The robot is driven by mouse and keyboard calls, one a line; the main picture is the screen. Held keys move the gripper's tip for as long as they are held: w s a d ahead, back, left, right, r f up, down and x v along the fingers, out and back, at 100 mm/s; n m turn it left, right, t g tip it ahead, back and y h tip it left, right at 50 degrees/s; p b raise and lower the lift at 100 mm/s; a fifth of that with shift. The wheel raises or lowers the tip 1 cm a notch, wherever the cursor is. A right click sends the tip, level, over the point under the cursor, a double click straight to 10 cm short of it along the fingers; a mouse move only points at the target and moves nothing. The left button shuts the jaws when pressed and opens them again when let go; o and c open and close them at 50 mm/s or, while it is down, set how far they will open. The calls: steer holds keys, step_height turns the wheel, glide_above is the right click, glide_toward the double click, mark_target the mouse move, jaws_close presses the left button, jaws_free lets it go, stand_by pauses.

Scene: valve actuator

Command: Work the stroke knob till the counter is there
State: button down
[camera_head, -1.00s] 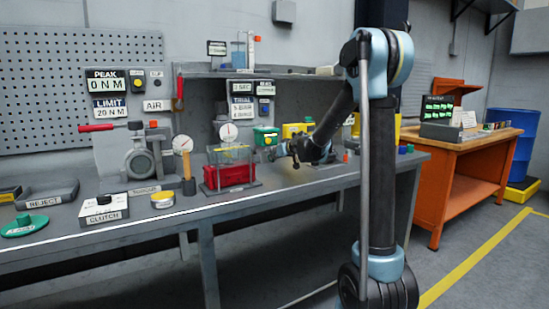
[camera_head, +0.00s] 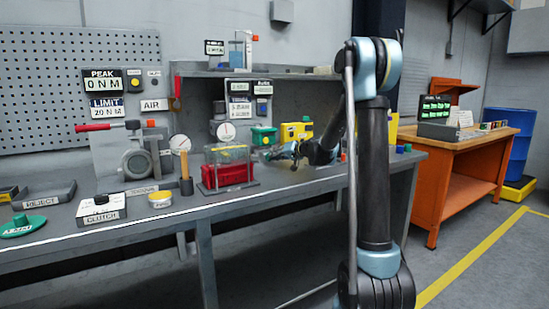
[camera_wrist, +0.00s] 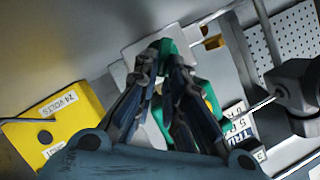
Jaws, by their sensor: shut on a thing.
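In the wrist view my gripper (camera_wrist: 165,60) has its two fingers closed around a small green knob (camera_wrist: 166,46), with a pale grey block behind it. I take this as the stroke knob; no label on it is readable. In the head view my gripper (camera_head: 285,152) is at bench height, just right of the red-based clear box (camera_head: 228,172). The knob cannot be made out there. A panel with small displays (camera_head: 248,102) stands behind the bench, its digits too small to read. I cannot tell which one is the counter.
A yellow box (camera_wrist: 60,125) marked 24 VOLTS lies left of my fingers in the wrist view. A green box (camera_head: 263,135) and a yellow unit (camera_head: 297,131) stand behind my gripper. The left front bench holds a clutch box (camera_head: 101,209).

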steer(key=shift+d+f+m, duration=0.1)
steer(key=shift+m, duration=0.2)
stand_by(0.4)
steer(key=c, duration=1.7)
jaws_free()
steer(key=shift+o, duration=0.2)
steer(key=shift+d, duration=0.15)
